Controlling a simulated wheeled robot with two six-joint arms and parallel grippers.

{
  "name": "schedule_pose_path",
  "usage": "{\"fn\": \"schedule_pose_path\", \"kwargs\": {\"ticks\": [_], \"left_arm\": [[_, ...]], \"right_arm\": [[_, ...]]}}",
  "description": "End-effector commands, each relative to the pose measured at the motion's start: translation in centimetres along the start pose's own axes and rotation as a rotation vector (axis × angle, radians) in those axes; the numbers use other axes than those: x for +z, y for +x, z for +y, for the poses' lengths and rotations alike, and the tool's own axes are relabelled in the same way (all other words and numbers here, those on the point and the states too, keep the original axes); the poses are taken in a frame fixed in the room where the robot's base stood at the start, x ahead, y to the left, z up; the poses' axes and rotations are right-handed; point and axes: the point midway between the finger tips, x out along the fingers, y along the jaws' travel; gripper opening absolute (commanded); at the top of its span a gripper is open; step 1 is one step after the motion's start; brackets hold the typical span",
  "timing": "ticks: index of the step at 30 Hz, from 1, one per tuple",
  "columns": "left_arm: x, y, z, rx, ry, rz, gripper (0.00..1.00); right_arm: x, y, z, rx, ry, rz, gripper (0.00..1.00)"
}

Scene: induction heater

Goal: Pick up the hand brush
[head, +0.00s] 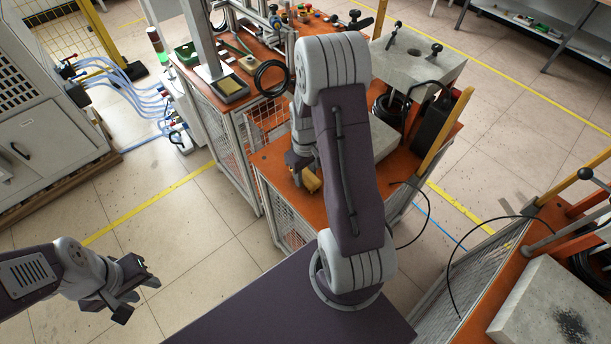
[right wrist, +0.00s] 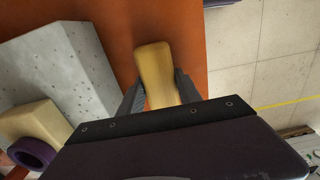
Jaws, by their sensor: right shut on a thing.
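The hand brush shows as a yellow wooden piece (head: 313,181) low on my right arm's far side in the head view, near the front of the orange tabletop. In the right wrist view its wooden body (right wrist: 154,65) stands between the two dark fingers of my right gripper (right wrist: 158,92), which is shut on it. Any bristles are hidden. I cannot tell whether the brush touches the tabletop. My right gripper (head: 299,168) is partly hidden by its own arm in the head view. My left gripper (head: 135,290) is open and empty over the floor at lower left.
The orange table (head: 262,160) carries a grey block (right wrist: 62,70) left of the brush in the wrist view. A concrete-topped stand (head: 418,56) rises behind. Another orange bench with a concrete slab (head: 535,310) is at lower right. Floor at left is free.

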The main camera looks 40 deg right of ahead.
Motion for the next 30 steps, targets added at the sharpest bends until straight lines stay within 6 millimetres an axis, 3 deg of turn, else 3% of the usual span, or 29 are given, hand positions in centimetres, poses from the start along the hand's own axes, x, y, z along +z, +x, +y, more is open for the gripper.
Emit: {"fn": "schedule_pose_path", "kwargs": {"ticks": [6, 18, 24, 30], "left_arm": [[0.0, -0.1, 0.0, 0.0, 0.0, 0.0, 0.36], [0.0, 0.2, 0.0, 0.0, 0.0, 0.0, 0.36], [0.0, 0.1, 0.0, 0.0, 0.0, 0.0, 0.36], [0.0, 0.1, 0.0, 0.0, 0.0, 0.0, 0.36]], "right_arm": [[-0.2, -3.7, 0.1, 0.004, 0.0, 0.007, 0.0], [8.7, -8.9, 2.9, 0.003, 0.006, 0.004, 0.0], [10.8, -10.2, 3.6, 0.001, 0.002, 0.002, 0.0], [11.1, -10.3, 3.6, 0.0, -0.001, 0.0, 0.0]]}}
